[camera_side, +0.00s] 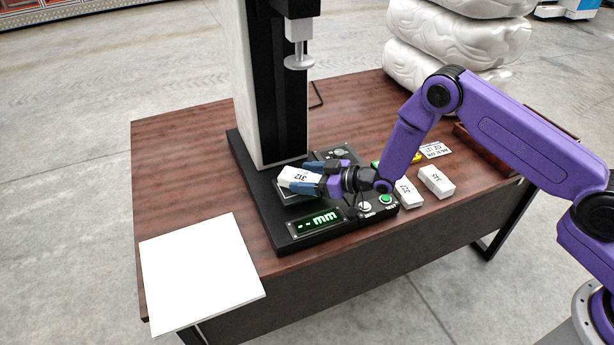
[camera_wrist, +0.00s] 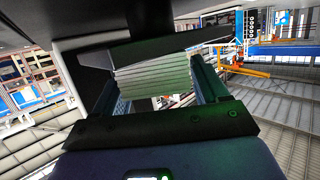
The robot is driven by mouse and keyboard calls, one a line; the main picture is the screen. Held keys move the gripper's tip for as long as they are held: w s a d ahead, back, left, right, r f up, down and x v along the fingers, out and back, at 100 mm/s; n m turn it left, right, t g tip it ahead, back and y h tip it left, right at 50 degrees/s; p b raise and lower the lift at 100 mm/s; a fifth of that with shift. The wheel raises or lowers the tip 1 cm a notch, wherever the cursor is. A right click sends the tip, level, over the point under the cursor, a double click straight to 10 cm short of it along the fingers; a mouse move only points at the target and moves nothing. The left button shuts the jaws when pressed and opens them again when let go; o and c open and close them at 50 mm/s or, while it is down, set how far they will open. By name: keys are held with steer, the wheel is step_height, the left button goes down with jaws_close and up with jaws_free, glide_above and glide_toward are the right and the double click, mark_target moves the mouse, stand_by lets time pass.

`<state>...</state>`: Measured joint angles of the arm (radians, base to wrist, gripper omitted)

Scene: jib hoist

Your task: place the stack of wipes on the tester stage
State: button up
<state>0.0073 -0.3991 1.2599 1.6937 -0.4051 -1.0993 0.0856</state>
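A white stack of wipes (camera_side: 298,177), marked 312, sits between the blue fingers of my gripper (camera_side: 313,177), over the tester stage (camera_side: 287,198). The stage is a small plate on the black tester base, and the stack and fingers hide most of it. The wrist view shows the layered end of the stack (camera_wrist: 152,78) between the two fingers (camera_wrist: 163,85), against a dark flat plate (camera_wrist: 150,50). The stack looks close to or on the stage. The frames do not settle whether both fingers press on it.
The tester column (camera_side: 258,90) rises behind, with a round press foot (camera_side: 299,62) above the stage. A display (camera_side: 318,221) and a green button (camera_side: 386,199) are at the front. Two white blocks (camera_side: 407,192) (camera_side: 437,182) lie right. A white sheet (camera_side: 200,272) covers the left front corner.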

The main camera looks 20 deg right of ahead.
steer(key=shift+o, duration=0.3)
steer(key=shift+r, duration=0.2)
steer(key=v, duration=1.2)
steer(key=s+r+n+g+h, duration=0.2)
steer(key=s+r+g+h, duration=0.35)
steer(key=s+r, duration=0.55)
steer(key=s+d+r+g+h, duration=0.1)
steer(key=s+d, duration=0.3)
steer(key=s, duration=0.4)
steer(key=s+d+r+n+g+h, duration=0.1)
steer(key=s+d+r+g+h, duration=0.1)
steer(key=s+d, duration=0.3)
steer(key=s+d+r+g+h, duration=0.1)
steer(key=s+d, duration=0.3)
steer(key=s, duration=0.7)
steer(key=shift+s+d+r+n+g, duration=0.3)
steer(key=shift+s+r+n+g, duration=0.15)
steer(key=shift+r, duration=0.4)
